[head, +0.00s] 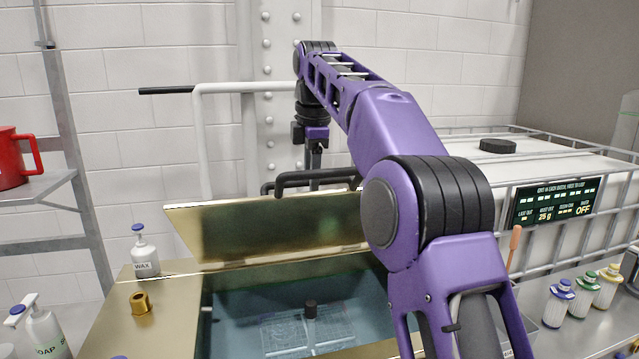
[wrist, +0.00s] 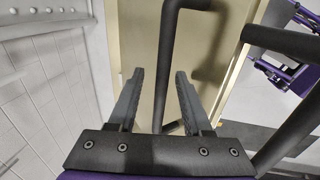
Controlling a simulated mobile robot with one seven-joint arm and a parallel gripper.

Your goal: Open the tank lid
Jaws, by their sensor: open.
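The brass tank lid (head: 285,230) stands raised and tilted back behind the tank opening, so the tank's inside (head: 260,315) shows. A black bar handle (head: 305,178) rises at the lid's upper edge. My gripper (head: 315,163) is at this handle, behind the lid's top edge and partly hidden by it and the bar. In the wrist view, the two fingers of my gripper (wrist: 158,76) are open, with the black handle bar (wrist: 168,70) running between them. The lid (wrist: 138,45) lies beyond it. I cannot tell whether a finger touches the bar.
A wax bottle (head: 145,252) and a brass nut (head: 140,302) stand on the brass top at the left. A white caged container (head: 560,165) fills the right side. A white pipe frame (head: 200,140) stands behind the lid. Several small bottles (head: 558,303) stand at the right.

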